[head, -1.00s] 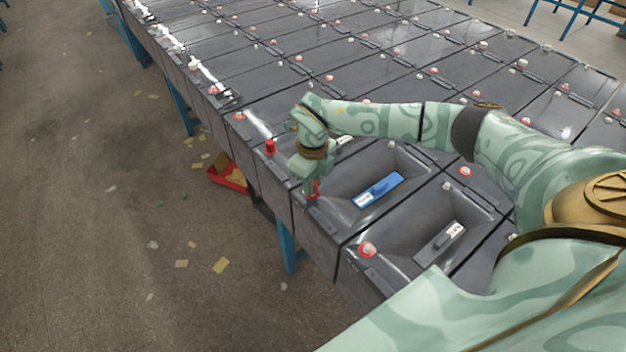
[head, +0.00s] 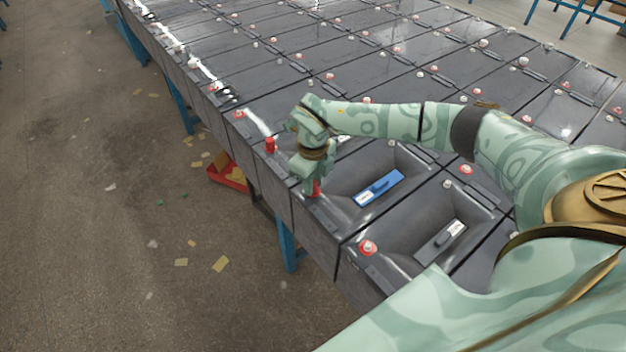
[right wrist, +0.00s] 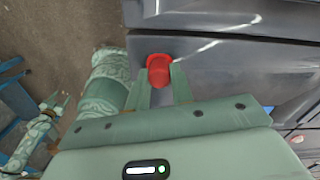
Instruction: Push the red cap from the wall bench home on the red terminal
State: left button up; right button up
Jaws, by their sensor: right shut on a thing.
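My right gripper (head: 314,186) is shut on a red cap (right wrist: 159,74) at the near left corner of a dark grey battery (head: 330,214). In the right wrist view the cap stands between the two fingers (right wrist: 159,84), with a wider red rim at its far end. The cap is at the red terminal's place; the gripper hides most of the terminal, and I cannot tell whether a gap is left under the cap. My left gripper (right wrist: 57,106) shows small in the right wrist view, its fingers apart and empty, away from the batteries.
Another tall red cap (head: 270,146) stands on the neighbouring battery. A red bin (head: 228,174) is on the floor below the edge.

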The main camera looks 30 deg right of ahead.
jog(key=o, duration=1.5)
notch_tip(320, 180, up, 7)
jog(key=p, duration=0.6)
